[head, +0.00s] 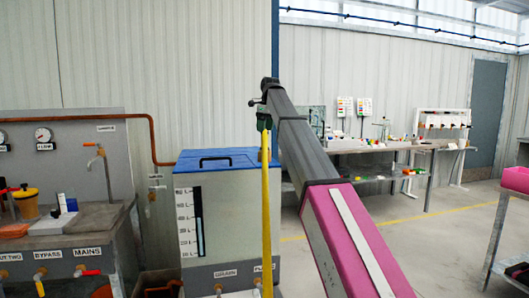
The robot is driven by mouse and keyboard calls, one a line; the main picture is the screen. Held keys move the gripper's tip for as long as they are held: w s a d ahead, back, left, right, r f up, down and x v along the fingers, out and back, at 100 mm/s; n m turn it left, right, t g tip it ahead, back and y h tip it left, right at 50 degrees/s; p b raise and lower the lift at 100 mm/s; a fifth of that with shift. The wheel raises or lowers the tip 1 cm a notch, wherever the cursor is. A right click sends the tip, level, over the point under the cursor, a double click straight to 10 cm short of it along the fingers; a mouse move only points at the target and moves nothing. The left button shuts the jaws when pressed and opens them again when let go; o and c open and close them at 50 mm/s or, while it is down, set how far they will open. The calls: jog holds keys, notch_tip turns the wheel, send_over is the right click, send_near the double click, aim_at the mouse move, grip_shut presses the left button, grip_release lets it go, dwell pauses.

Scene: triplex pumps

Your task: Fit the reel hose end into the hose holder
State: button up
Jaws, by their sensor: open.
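My gripper (262,103) is at the end of my raised arm, in front of the blue post and the pale wall. It is small and dark here, and it is open. A yellow hose (266,200) runs straight down from just below it, past the front of the blue-lidded tank. The hose's upper end (263,122) is dark green and sits right under my gripper. I cannot tell whether the two touch. The hose holder cannot be made out for sure; my gripper and arm cover that spot. The hose's lower end leaves the picture, and no reel shows.
A tank (226,222) with a blue lid stands behind the hose. A bench (62,235) with labelled valves and gauges is at left, with a copper pipe (152,140) above. A workbench (390,147) stands far right. Open floor (430,245) lies right of my arm.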

aim_at(264, 136)
jog(key=f, duration=0.4)
jog(key=shift+s+a+f, duration=0.1)
jog(key=shift+a+f, duration=0.15)
jog(key=shift+f, duration=0.1)
grip_shut()
jog(key=shift+r, duration=0.2)
